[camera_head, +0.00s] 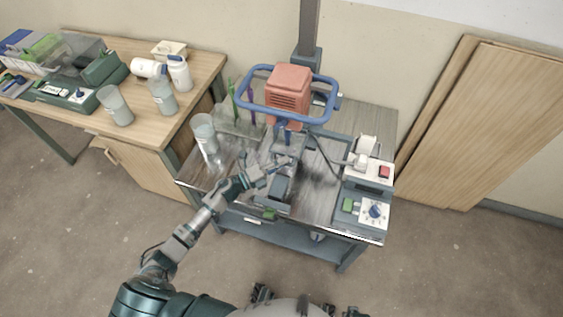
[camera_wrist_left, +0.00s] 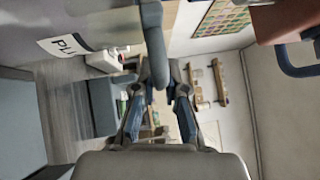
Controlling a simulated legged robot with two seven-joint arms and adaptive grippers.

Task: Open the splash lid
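The mixer stand holds an orange motor (camera_head: 288,88) with a blue tubular guard above the bench. The splash lid, a clear grey panel (camera_wrist_left: 95,22) with a white "PU" label, shows at the upper left of the left wrist view. A grey rounded handle bar (camera_wrist_left: 153,45) hangs between my left fingers there. My left gripper (camera_head: 280,165) is at the mixer's front, below the motor; its fingers (camera_wrist_left: 160,75) stand apart around the bar. Whether they touch it, I cannot tell. The lid is hard to make out in the head view. My right gripper is not in view.
A control box with a dial (camera_head: 375,212) and a red switch (camera_head: 384,172) stand at the bench's right. A clear beaker (camera_head: 204,133) stands at its left. A wooden table (camera_head: 185,120) with bottles is farther left; boards (camera_head: 480,120) lean at the right wall.

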